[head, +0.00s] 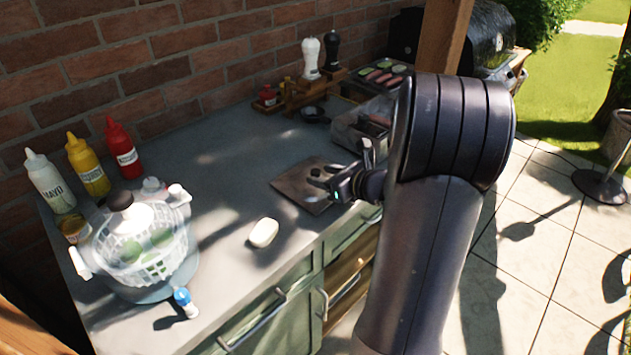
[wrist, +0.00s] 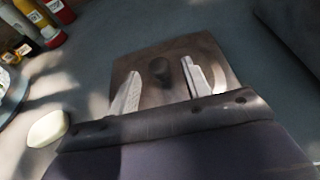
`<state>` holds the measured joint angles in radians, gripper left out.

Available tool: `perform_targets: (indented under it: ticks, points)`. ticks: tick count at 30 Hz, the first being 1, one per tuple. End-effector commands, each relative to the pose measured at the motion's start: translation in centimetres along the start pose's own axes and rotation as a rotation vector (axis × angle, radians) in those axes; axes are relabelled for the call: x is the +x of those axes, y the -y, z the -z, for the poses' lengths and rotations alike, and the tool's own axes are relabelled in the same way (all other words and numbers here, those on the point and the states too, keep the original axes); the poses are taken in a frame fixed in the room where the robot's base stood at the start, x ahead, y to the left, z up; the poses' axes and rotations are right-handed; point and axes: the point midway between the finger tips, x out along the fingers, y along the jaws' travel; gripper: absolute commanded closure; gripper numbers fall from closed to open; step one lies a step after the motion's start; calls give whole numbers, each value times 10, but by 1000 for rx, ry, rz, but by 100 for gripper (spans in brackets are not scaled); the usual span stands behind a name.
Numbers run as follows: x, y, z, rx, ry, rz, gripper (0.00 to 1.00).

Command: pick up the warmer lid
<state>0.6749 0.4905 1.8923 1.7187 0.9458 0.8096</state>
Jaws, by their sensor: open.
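The warmer lid (head: 297,187) is a flat, square, dark metal plate with a dark knob, lying on the grey counter. In the wrist view the lid (wrist: 219,60) fills the middle, and its knob (wrist: 159,71) stands up between my two fingers. My gripper (head: 348,168) is above the lid's right part in the head view. In the wrist view my gripper (wrist: 160,85) is open, with one finger on each side of the knob and gaps to both. I cannot tell how far the fingertips are above the lid. My arm hides part of the lid's right side in the head view.
A white soap-like block (head: 264,232) lies left of the lid. A salad spinner (head: 145,245) and sauce bottles (head: 122,148) stand further left. A metal warmer (head: 362,128) stands behind the lid.

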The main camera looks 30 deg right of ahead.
Motion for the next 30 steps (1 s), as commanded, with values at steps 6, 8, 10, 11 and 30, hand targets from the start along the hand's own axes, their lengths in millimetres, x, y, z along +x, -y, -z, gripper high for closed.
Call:
perform_targets:
  ticks: [6,8,10,11,30]
  points:
    - [28,-1,-3,1,-1,-2,54]
    - [31,-1,-3,1,-1,-1,54]
    - [32,-1,-3,1,-1,0,54]
    - [32,-1,-3,1,-1,0,54]
    - [31,0,-3,0,-1,0,96]
